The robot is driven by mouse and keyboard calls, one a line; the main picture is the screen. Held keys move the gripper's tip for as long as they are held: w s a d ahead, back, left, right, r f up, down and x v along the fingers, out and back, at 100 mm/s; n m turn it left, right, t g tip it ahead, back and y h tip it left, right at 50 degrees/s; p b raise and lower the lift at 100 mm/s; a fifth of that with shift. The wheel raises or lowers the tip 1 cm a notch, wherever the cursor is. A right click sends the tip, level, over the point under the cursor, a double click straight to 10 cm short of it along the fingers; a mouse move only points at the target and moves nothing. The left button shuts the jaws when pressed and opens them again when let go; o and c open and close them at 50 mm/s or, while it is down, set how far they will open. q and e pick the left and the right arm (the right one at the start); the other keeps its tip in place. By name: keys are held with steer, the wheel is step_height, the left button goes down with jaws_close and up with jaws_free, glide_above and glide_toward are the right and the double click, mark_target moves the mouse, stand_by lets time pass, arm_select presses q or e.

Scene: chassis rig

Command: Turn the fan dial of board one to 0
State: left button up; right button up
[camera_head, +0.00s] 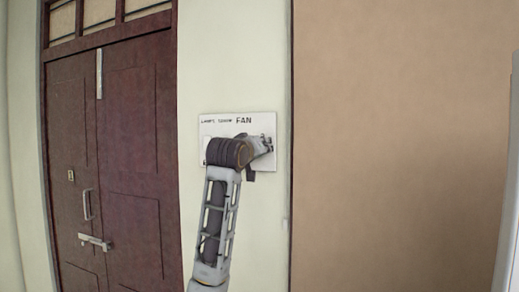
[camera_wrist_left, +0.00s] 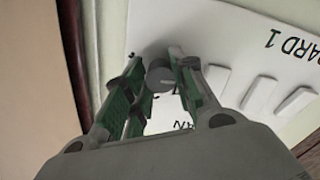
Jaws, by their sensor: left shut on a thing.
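The white board (camera_head: 222,118) is fixed on the pale wall, with "FAN" printed at its upper right in the head view. In the left wrist view the board (camera_wrist_left: 215,30) appears upside down and reads "BOARD 1". The round grey fan dial (camera_wrist_left: 160,76) sits between the fingers of my left gripper (camera_wrist_left: 162,72), which is shut on it. In the head view my left gripper (camera_head: 266,144) is at the board's right side and hides the dial. The dial's pointer and scale cannot be read. My right gripper is not in view.
White rocker switches (camera_wrist_left: 260,96) stand beside the dial on the board. A dark red double door (camera_head: 125,150) with handles is on the left. A wide tan panel (camera_head: 400,140) covers the right, and a pale upright edge (camera_head: 507,200) stands at far right.

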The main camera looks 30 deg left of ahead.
arm_select(q)
steer(key=shift+f+n, duration=0.1)
steer(key=shift+n, duration=0.4)
steer(key=o, duration=1)
steer(key=shift+o, duration=0.2)
steer(key=shift+s, duration=0.1)
steer(key=v, duration=1.1)
steer(key=shift+s, duration=0.35)
